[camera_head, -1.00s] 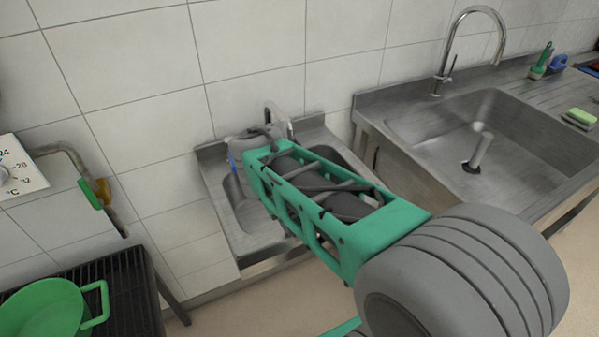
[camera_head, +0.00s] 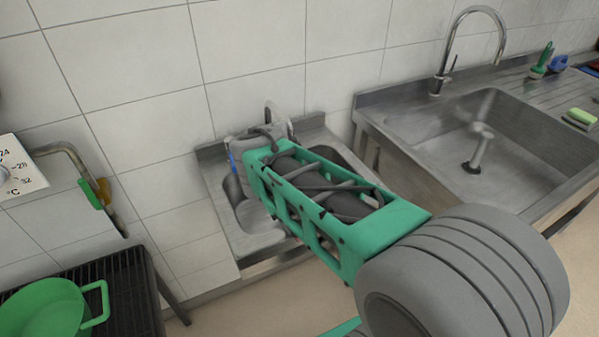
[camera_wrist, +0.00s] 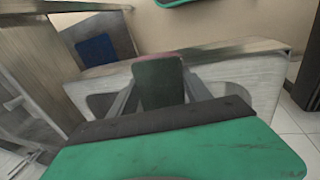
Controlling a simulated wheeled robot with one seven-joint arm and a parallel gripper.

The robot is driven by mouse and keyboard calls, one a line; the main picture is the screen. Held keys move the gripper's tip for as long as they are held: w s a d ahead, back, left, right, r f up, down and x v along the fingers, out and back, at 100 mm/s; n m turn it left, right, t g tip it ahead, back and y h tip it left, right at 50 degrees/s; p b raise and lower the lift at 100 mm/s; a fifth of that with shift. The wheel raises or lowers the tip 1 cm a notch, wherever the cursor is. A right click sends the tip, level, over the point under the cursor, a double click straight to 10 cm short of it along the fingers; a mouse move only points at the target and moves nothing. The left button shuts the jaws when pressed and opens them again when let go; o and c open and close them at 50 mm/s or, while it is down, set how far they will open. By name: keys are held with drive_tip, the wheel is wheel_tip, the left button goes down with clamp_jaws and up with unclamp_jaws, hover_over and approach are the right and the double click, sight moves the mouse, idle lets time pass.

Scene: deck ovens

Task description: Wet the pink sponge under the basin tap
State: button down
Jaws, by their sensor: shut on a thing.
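The small steel basin (camera_head: 217,178) stands against the tiled wall in the head view, with its curved tap (camera_head: 270,108) at the back, partly hidden by my arm. In the wrist view its pale rim (camera_wrist: 258,65) runs behind my gripper. My gripper (camera_wrist: 160,88) is shut on a block with a dark face and a thin pink top edge, which I take to be the pink sponge (camera_wrist: 158,56). The sponge is held upright between the fingers, over the basin. My arm hides the gripper and sponge in the head view. I cannot see any water.
A large sink (camera_head: 410,120) with a tall tap (camera_head: 446,55) is to the right. A green pan (camera_head: 40,310) sits on a black rack (camera_head: 130,290) at left.

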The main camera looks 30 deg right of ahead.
drive_tip(key=s+d+r+p, duration=0.3)
drive_tip(key=d+p, duration=0.1)
drive_tip(key=shift+r, duration=0.4)
